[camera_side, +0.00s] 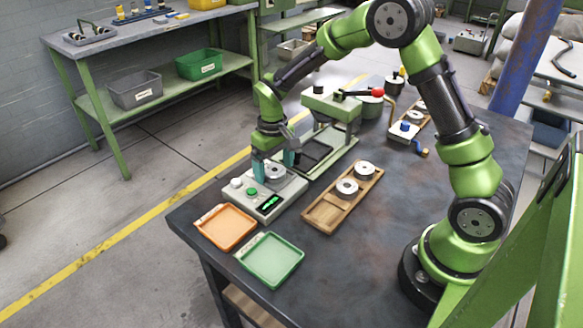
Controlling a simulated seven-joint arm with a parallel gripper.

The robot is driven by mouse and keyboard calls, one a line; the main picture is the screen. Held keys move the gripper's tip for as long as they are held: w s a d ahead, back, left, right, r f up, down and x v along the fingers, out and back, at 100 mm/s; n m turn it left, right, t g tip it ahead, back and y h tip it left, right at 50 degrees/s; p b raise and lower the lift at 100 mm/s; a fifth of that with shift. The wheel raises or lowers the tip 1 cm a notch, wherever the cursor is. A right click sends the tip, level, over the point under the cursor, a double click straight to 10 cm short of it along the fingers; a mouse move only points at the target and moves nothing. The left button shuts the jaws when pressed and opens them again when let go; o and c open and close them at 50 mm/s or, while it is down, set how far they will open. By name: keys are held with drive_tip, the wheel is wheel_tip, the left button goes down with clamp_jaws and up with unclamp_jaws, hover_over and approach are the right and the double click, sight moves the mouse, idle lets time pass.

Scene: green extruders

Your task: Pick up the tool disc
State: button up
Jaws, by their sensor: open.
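A grey metal disc (274,173) lies on the round pan of the grey scale (290,190), which has a lit green display. My gripper (274,164) is over the scale with its teal fingertips apart, one at each side of this disc. The jaws are open; I cannot tell whether a fingertip touches the disc. Two similar discs, a nearer one (347,188) and a farther one (364,170), sit on a wooden tray (323,213) to the right of the scale. I cannot tell by looks which disc is the tool disc.
An orange tray (226,228) and a green tray (270,260) lie at the table's front left. A green press (331,106) with a red-knobbed lever stands right behind the scale. Another wooden tray with discs (414,117) is farther back. The dark table (350,265) is clear in front.

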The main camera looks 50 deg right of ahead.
drive_tip(key=c, duration=1.6)
drive_tip(key=shift+r, duration=0.1)
